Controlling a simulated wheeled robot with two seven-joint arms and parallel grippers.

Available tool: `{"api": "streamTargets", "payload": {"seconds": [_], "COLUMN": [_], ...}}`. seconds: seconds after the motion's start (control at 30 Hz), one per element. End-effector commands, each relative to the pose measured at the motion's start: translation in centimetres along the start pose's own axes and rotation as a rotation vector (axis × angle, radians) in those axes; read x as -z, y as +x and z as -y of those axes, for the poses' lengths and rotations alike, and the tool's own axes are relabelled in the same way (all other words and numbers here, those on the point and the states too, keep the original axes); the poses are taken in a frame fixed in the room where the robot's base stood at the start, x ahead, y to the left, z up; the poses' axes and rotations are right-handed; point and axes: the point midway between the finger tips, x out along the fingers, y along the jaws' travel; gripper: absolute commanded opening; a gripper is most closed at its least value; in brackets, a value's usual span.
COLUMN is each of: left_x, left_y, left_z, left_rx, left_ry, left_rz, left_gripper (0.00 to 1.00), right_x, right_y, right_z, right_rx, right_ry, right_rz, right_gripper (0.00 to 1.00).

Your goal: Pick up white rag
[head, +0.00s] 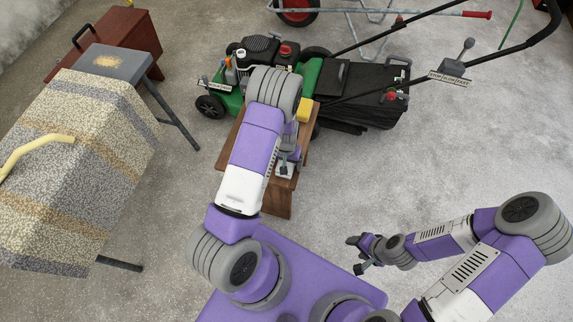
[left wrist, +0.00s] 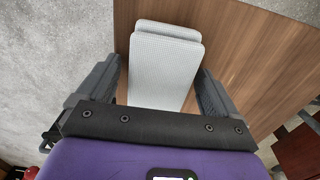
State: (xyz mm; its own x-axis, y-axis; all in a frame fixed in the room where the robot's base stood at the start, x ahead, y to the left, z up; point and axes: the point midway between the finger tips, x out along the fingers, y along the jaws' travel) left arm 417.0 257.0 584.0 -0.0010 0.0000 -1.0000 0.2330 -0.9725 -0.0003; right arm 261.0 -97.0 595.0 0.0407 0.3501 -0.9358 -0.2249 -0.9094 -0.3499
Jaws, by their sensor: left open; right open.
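The white rag (left wrist: 165,65) is a folded, textured light cloth lying flat on a wooden surface in the left wrist view. In the head view a small part of the white rag (head: 284,173) shows on the brown wooden stool (head: 278,196). My left gripper (left wrist: 157,75) is open above the stool, with one finger on each side of the rag. Whether the fingers touch it I cannot tell. In the head view my left gripper (head: 288,160) is partly hidden by my arm. My right gripper (head: 357,255) is open and empty over bare floor.
A green lawn mower (head: 320,85) stands just behind the stool. A yellow object (head: 304,110) sits at the stool's far end. The floor at right is clear.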

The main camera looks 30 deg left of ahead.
Motion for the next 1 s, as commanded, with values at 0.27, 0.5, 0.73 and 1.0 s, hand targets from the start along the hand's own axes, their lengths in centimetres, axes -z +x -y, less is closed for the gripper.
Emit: {"api": "streamTargets", "payload": {"seconds": [0.27,0.5,0.73,1.0], "left_x": [0.0,0.0,0.1,0.1], "left_y": [-0.1,-0.2,-0.6,-5.6], "left_z": [0.0,0.0,0.0,-0.1], "left_rx": [0.0,0.0,-0.001,-0.001], "left_ry": [0.0,0.0,0.0,0.0], "left_rz": [-0.001,-0.001,-0.002,-0.005], "left_gripper": [0.68,0.33,0.33,0.33], "right_x": [0.0,0.0,0.0,-0.1], "right_y": [-0.1,-0.1,-0.3,-2.1], "right_z": [0.1,0.0,0.1,0.8], "right_rx": [0.0,0.0,0.0,0.0], "right_ry": [0.0,0.0,0.0,0.0], "right_rz": [0.0,0.0,0.0,0.0], "right_gripper": [0.57,0.57,0.57,0.57]}}
